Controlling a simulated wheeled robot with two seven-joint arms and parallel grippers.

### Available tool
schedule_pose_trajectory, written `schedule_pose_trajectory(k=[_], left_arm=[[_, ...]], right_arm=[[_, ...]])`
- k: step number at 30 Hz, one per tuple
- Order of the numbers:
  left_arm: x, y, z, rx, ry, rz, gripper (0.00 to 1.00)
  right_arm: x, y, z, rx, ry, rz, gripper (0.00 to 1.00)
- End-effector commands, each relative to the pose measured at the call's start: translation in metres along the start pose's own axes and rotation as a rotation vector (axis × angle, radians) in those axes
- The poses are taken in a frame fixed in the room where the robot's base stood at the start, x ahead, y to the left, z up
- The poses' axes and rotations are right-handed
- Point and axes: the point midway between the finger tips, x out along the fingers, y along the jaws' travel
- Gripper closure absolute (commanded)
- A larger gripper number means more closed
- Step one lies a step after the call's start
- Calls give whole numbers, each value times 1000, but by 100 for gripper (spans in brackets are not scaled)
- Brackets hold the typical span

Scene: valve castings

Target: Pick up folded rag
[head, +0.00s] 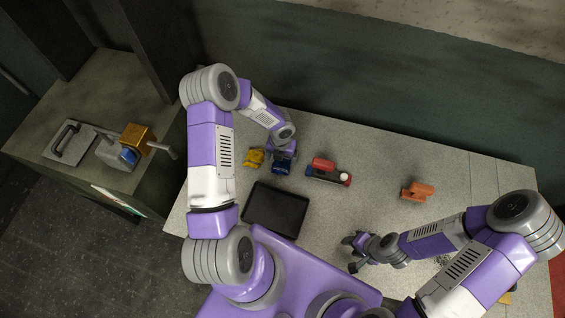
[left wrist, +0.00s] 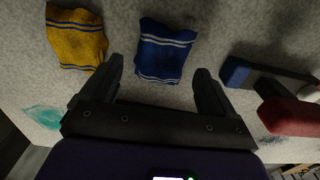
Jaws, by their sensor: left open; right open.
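A folded blue rag with pale stripes (left wrist: 165,50) lies on the table between and just beyond my left gripper's fingertips in the left wrist view. In the head view the blue rag (head: 281,169) is partly hidden by my left gripper (head: 284,153). That gripper is open and empty over the near side of the rag; I cannot tell its exact height. A folded yellow rag with stripes (left wrist: 77,38) lies to the left of the blue one, and it also shows in the head view (head: 254,157). My right gripper (head: 352,253) is open and empty near the table's front.
A black tray (head: 249,213) lies in front of the rags. A red and dark blue object (head: 323,166) is to the right of the blue rag, also in the left wrist view (left wrist: 290,112). An orange casting (head: 417,191) lies farther right. The table middle is clear.

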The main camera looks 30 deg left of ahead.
Motion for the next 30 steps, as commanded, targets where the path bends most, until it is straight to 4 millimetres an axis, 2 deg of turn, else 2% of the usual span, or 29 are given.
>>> schedule_pose_trajectory(k=[3, 6, 14, 25, 26, 30], left_arm=[[19, -3, -2, 0, 3, 0, 12], [27, -2, -1, 2, 1, 0, 12], [29, -2, -1, 0, 0, 0, 12], [29, -2, -1, 0, 0, 0, 68], [29, -2, -1, 0, 0, 0, 72], [29, -2, -1, 0, 0, 0, 72]], right_arm=[[-1, 0, 0, 0, 1, 0, 55], [-1, 0, 0, 0, 1, 0, 55], [-1, 0, 0, 0, 1, 0, 55], [-1, 0, 0, 0, 1, 0, 55], [-1, 0, 0, 0, 1, 0, 55], [-1, 0, 0, 0, 1, 0, 55]])
